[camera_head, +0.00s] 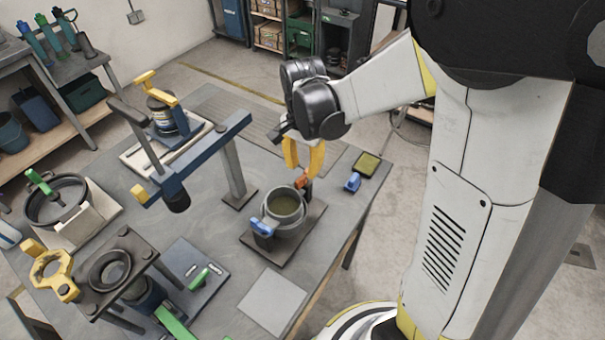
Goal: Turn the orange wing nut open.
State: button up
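The orange wing nut (301,182) sits at the upper right rim of a round grey metal pot (285,212) on a dark base plate. A blue wing nut (262,229) sits at the pot's lower left rim. My gripper (304,172) points down from above, with its two yellow fingers at the orange wing nut. A gap shows between the fingers. The fingertips partly overlap the orange nut in this view, and I cannot tell whether they touch it.
A blue overhead frame (203,152) stands left of the pot. A small blue part (352,182) and a yellow-topped block (368,164) lie to the right. A grey square plate (272,301) lies in front. Several other lever fixtures, one with a yellow ring handle (66,288), fill the table's left side.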

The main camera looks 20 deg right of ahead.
aim_at(303, 179)
jog(key=shift+f+b, duration=0.35)
jog(key=shift+f, duration=1.15)
grip_shut()
